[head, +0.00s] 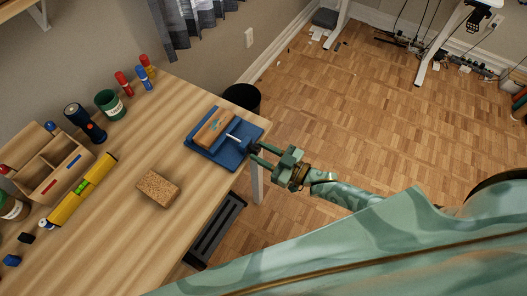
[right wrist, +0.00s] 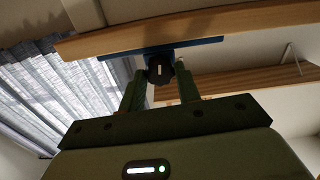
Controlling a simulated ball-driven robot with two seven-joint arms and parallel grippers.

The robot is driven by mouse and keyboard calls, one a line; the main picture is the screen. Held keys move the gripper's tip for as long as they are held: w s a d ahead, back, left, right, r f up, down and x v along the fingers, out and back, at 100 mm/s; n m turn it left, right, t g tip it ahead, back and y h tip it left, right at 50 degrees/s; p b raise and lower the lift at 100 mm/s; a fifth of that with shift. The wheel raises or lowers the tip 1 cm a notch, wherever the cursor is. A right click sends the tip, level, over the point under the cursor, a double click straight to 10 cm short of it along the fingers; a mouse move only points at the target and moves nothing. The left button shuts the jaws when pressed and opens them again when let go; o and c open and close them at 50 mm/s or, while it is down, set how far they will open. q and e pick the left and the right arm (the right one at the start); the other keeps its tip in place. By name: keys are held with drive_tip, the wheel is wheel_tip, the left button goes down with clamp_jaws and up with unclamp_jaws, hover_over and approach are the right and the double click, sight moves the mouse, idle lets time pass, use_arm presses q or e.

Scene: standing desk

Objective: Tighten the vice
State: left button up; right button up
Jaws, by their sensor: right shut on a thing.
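The blue vice (head: 205,157) sits at the desk's right edge, with a wooden block (head: 212,128) in it and a silver screw rod beside the block. Its dark knob (head: 256,149) faces my right gripper (head: 261,155). In the right wrist view, the dark round knob (right wrist: 160,69) with a pale mark lies between the two fingertips of my right gripper (right wrist: 160,88), which is shut on it. The blue vice base (right wrist: 203,44) shows above the knob there. Whether the jaws press on the block cannot be told. My left gripper is not in view.
The wooden desk (head: 140,225) holds a cork-like block (head: 158,188), a yellow level (head: 83,190), a wooden organizer (head: 47,183), a flashlight (head: 85,122), a green cup (head: 110,104) and markers. A black bin (head: 242,96) stands beyond the edge. The desk around the vice is clear.

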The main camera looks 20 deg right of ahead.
drive_tip(key=m, duration=0.5)
drive_tip(key=shift+m+p, duration=0.3)
drive_tip(key=shift+p, duration=0.05)
drive_tip(key=m, duration=0.5)
drive_tip(key=shift+f+m, duration=0.1)
drive_tip(key=shift+m, duration=0.6)
drive_tip(key=o, duration=1)
drive_tip(key=shift+d, duration=0.1)
drive_tip(key=p+v, duration=0.1)
drive_tip(key=v, duration=1.5)
drive_tip(key=shift+s+d, duration=0.1)
drive_tip(key=shift+f, duration=0.1)
